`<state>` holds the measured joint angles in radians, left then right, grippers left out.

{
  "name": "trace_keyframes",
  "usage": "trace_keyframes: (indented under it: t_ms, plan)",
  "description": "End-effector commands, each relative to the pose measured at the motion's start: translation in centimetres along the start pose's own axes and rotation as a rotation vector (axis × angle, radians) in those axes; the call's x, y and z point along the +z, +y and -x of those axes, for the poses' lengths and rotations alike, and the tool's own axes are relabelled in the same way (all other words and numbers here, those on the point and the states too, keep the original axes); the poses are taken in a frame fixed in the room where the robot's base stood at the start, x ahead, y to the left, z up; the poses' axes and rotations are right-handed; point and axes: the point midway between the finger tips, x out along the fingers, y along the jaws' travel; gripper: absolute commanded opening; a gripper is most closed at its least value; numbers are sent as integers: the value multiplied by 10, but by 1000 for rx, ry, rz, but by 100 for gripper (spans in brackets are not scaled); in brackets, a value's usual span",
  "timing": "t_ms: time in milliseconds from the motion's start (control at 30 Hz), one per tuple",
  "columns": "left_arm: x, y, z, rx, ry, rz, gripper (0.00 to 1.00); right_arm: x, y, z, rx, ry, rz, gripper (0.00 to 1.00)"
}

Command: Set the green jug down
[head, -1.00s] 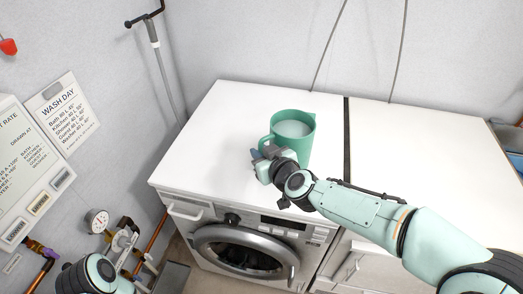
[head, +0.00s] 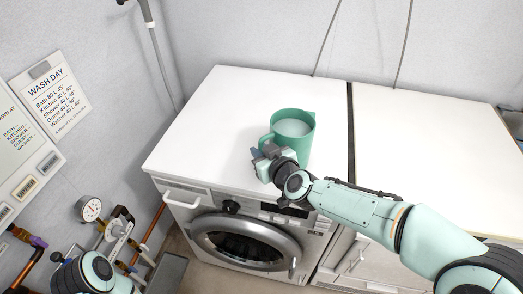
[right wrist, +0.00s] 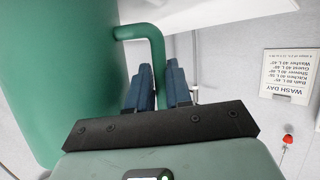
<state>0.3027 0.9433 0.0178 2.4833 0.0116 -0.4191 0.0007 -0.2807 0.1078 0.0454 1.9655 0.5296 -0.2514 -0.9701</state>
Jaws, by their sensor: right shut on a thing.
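The green jug (head: 293,135) is upright over the white top of the washing machine, with pale liquid showing inside. It also shows large at the left of the right wrist view (right wrist: 60,80). My right gripper (head: 266,160) is at its near left side, shut on its handle. In the right wrist view the handle (right wrist: 140,32) runs down between the two blue fingers (right wrist: 161,85). The jug's base is partly hidden by my gripper, and I cannot tell whether it touches the top.
The washing machine top (head: 225,110) is bare left of the jug. A dark seam (head: 351,135) separates it from a clear white counter (head: 420,150) on the right. A gauge (head: 89,208) and pipes are at the lower left. A grey basin (head: 513,124) is at the far right.

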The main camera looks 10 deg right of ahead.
Motion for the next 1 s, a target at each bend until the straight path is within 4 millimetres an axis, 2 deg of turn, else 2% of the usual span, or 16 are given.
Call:
trace_keyframes:
  t_ms: [33,167,200,267,667,767,1000]
  plan:
    - [0,0,0,0,0,0,38,-5,1,1,3,12,7,0]
    - [-1,0,-2,1,2,0,38,-2,0,0,3,12,6,0]
    - [-1,0,-2,1,3,0,38,3,0,-1,0,-1,-1,26]
    - [-1,0,-1,1,3,0,38,3,0,-1,0,-1,0,45]
    - [1,0,2,0,-2,0,38,-2,0,4,0,1,0,45]
    - [2,1,4,-1,-5,0,38,-2,0,19,0,2,0,45]
    - [7,2,14,-4,-20,2,38,-3,1,72,1,3,0,45]
